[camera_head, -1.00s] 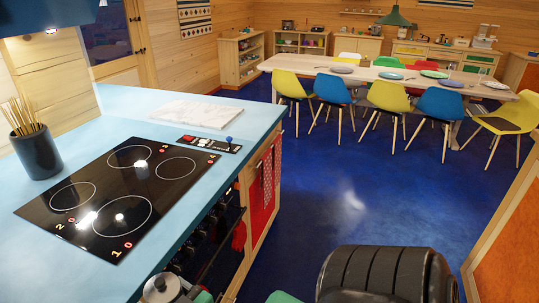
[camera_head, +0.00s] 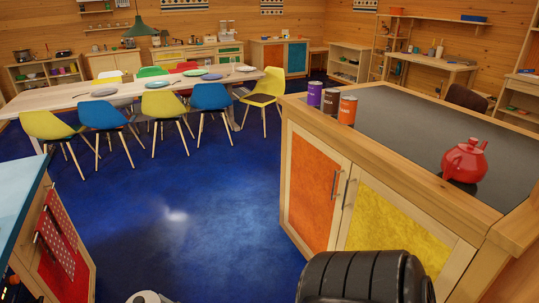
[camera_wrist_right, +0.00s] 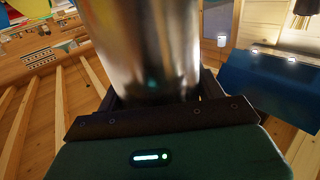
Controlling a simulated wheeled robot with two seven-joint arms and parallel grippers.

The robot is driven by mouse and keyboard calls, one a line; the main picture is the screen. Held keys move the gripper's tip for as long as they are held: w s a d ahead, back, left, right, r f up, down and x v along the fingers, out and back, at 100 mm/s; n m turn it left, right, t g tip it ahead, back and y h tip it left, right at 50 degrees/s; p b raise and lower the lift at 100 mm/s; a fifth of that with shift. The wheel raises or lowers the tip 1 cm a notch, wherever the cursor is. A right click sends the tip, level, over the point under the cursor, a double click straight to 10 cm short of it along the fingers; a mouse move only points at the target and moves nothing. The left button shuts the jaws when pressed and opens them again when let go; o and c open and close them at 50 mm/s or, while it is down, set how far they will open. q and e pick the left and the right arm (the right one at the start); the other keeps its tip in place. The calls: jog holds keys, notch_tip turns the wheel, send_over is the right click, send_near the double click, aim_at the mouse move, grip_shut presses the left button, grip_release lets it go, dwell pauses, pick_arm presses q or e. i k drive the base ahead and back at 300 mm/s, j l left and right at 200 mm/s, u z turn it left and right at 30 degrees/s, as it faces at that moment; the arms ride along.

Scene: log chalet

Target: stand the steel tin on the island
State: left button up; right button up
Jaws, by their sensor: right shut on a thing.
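The steel tin (camera_wrist_right: 145,45) is a shiny cylinder that fills the upper middle of the right wrist view. My right gripper (camera_wrist_right: 155,103) is shut on it, with a dark finger on either side. The tin's top end is out of that view. The island (camera_head: 400,122), with a dark top, wooden rim and orange and yellow doors, stands at the right of the head view. A small pale rounded thing (camera_head: 149,297) is cut off at the head view's bottom edge; I cannot tell what it is. My left gripper is not in view.
Purple (camera_head: 314,94), brown (camera_head: 330,101) and orange (camera_head: 348,110) tins stand at the island's far left corner. A red teapot (camera_head: 464,161) stands near its right end. The top between them is clear. A blue counter (camera_head: 20,205) is at the left; open blue floor lies between.

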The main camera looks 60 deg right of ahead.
aim_at(398, 143)
jog(key=z, duration=0.4)
jog(key=i+z, duration=0.15)
jog(key=z, duration=0.6)
jog(key=i+z, duration=0.15)
jog(key=z, duration=0.25)
jog(key=i+j+z, duration=0.15)
jog(key=z, duration=0.35)
jog(key=i+j+z, duration=0.25)
jog(key=z, duration=0.25)
jog(key=i+j+z, duration=0.3)
jog(key=z, duration=0.15)
jog(key=j, duration=0.05)
